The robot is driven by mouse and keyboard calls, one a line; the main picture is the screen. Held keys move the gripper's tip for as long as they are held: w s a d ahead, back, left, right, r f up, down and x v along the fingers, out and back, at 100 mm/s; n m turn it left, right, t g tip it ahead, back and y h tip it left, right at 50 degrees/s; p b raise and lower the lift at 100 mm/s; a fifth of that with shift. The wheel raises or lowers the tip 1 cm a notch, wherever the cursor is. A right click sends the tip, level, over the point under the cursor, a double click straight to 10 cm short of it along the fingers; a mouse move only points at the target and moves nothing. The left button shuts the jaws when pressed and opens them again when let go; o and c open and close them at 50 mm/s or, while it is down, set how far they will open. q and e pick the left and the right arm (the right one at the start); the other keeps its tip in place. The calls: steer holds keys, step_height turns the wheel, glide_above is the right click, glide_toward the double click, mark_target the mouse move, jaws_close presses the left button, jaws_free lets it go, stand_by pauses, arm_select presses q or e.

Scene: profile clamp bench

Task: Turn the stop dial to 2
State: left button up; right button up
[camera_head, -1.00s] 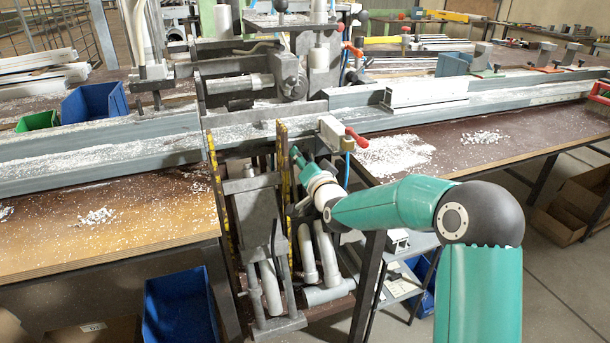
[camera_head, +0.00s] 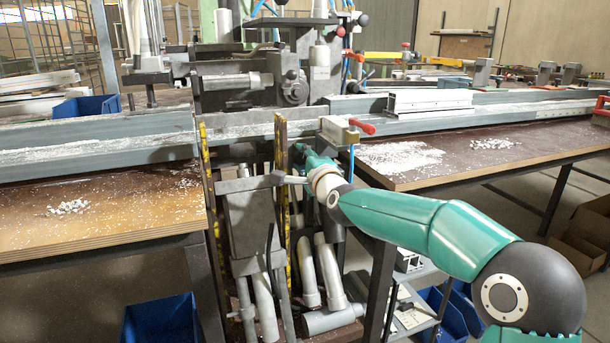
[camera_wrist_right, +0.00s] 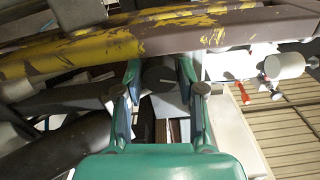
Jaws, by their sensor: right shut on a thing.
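The stop dial appears to be the dark grey round knob (camera_wrist_right: 158,74) in the right wrist view, with a thin pale line near its lower right. It sits between the two fingers of my right gripper (camera_wrist_right: 160,82), which is shut on it. No numbers can be read. In the head view my right gripper (camera_head: 301,153) is at the front of the machine, just right of a yellow-edged upright. The knob cannot be made out there. My left gripper is not in view.
A red-handled clamp (camera_head: 342,131) sits close above my right gripper. Worn yellow upright bars (camera_head: 281,185) stand beside it. The brown bench (camera_head: 430,155) with white chips is to the right. A blue bin (camera_head: 160,318) lies below left.

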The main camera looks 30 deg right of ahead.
steer(key=shift+d+f+m+b, duration=0.15)
steer(key=shift+f+m+b, duration=0.1)
steer(key=shift+m+b, duration=0.85)
steer(key=o, duration=0.9)
steer(key=shift+c, duration=0.2)
steer(key=shift+r, duration=0.1)
steer(key=shift+s, duration=0.1)
steer(key=shift+s, duration=0.25)
steer(key=v, duration=1.1)
